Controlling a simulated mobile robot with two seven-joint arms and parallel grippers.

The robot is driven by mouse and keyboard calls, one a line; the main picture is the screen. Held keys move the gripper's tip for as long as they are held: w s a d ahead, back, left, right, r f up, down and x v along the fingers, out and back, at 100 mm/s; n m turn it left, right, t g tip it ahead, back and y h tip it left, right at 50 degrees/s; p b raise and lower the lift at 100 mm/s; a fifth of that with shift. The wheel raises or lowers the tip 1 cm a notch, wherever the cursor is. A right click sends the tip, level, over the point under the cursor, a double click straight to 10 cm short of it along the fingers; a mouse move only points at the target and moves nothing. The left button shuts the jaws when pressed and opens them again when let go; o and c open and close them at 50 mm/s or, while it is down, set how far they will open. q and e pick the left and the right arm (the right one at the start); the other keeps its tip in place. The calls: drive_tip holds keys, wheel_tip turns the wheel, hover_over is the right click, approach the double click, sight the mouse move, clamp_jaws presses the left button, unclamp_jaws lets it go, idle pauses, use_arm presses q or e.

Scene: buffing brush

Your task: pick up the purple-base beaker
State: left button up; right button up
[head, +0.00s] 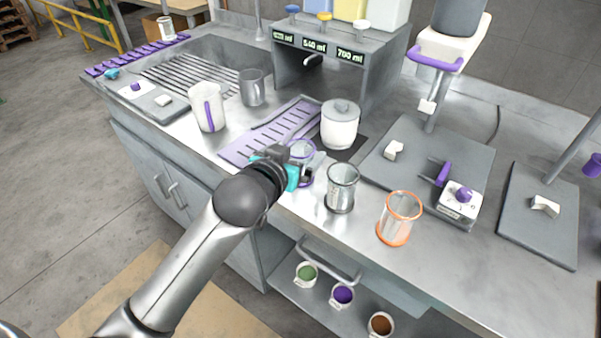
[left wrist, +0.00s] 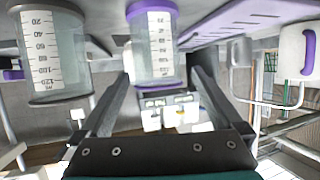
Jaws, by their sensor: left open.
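The purple-base beaker (head: 303,149) stands on the counter in the head view, partly hidden behind my left gripper (head: 288,168). In the left wrist view the beaker (left wrist: 152,48) is clear with a white printed scale and purple bands, and appears upside down. My left gripper (left wrist: 160,74) is open, its fingers reaching toward the beaker, one on each side of it. I cannot tell whether either finger touches it. My right gripper is not in view.
A clear grey beaker (head: 341,188) stands close to the right, and an orange-banded beaker (head: 398,222) farther right. A white lidded pot (head: 340,124) is behind. A purple slotted mat (head: 262,138) and a white pitcher (head: 207,108) lie to the left.

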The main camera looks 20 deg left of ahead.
sight(305, 148)
use_arm(q)
drive_tip(key=b+x, duration=0.1)
drive_tip(key=x, duration=0.4)
drive_tip(key=shift+s+d+f, duration=0.1)
drive_tip(key=shift+d, duration=0.05)
drive_tip(key=c, duration=1.5)
